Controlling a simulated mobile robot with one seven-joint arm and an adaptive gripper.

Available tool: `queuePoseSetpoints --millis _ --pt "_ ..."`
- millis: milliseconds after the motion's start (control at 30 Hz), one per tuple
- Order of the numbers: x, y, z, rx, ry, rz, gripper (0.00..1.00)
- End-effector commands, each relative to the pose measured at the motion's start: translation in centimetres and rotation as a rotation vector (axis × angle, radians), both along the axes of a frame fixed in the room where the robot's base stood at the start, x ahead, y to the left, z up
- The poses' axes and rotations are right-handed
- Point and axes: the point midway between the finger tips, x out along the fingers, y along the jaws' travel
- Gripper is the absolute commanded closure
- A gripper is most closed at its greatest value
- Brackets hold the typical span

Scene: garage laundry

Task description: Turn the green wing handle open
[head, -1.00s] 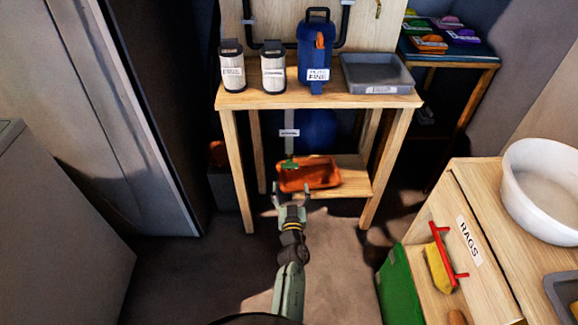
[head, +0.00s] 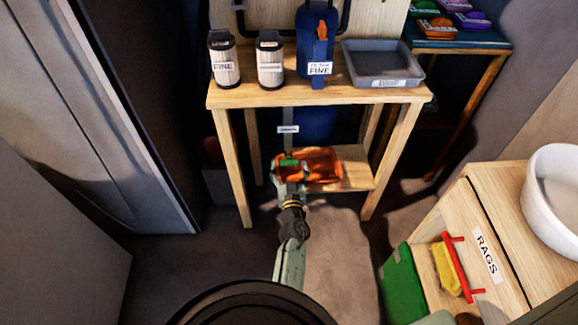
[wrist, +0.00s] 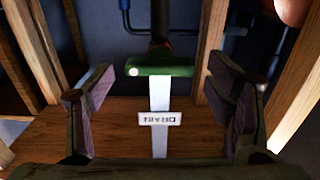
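The green wing handle (head: 288,161) is under the wooden bench, just above the orange tray (head: 325,165). In the wrist view the green handle (wrist: 160,67) lies crosswise below a dark pipe, beside a white strip with a DRAIN label (wrist: 160,118) that reads upside down. My gripper (head: 291,175) is at the handle in the head view and partly covers the tray. In the wrist view my gripper (wrist: 163,92) is open, with one finger on each side of the handle and nothing between them. The handle appears just beyond the fingertips; I cannot tell the exact depth.
The bench (head: 300,97) has legs on both sides of my arm. Filter cartridges (head: 224,62), a blue FINE housing (head: 316,45) and a grey tray (head: 383,62) are on top. A RAGS cabinet (head: 480,235) and a green box (head: 402,285) stand at right. Floor at left is clear.

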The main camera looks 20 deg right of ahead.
Motion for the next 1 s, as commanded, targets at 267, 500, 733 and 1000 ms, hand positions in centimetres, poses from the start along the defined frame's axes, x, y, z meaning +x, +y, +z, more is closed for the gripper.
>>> queuePoseSetpoints --millis 267,500,733,1000 --pt "0.00 0.00 0.01 0.000 0.000 0.000 0.43" --pt "0.01 0.00 0.02 0.000 0.000 0.000 0.59" --pt "0.02 -0.01 0.03 0.000 0.000 0.000 0.74" --pt "0.03 0.00 0.04 -0.022 0.005 0.000 0.75"
